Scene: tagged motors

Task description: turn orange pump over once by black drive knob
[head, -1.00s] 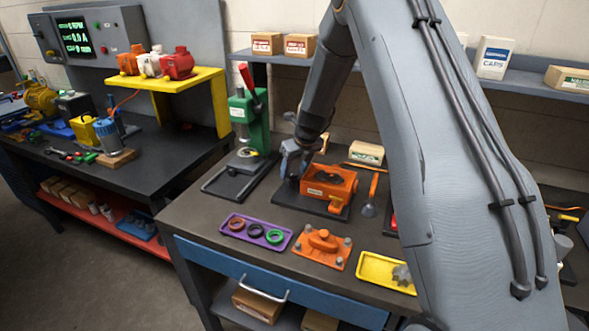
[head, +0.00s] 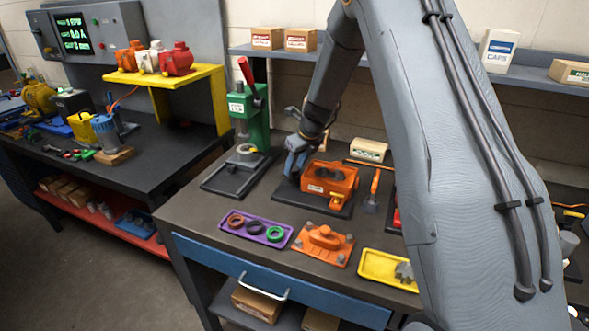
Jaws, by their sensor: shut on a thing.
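The orange pump body (head: 330,180) sits on a dark base plate (head: 321,206) on the workbench, its open top facing up. My gripper (head: 290,172) is at the pump's left end, shut on the drive knob there. The black knob itself is hidden by the jaws. An orange cover plate (head: 323,244) with bolts lies in front of the pump.
A purple tray (head: 270,240) with several coloured rings and a yellow tray (head: 378,274) lie near the front edge. A green press (head: 247,125) stands to the left. An orange-handled tool (head: 374,186) lies right of the pump. My arm hides the bench's right part.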

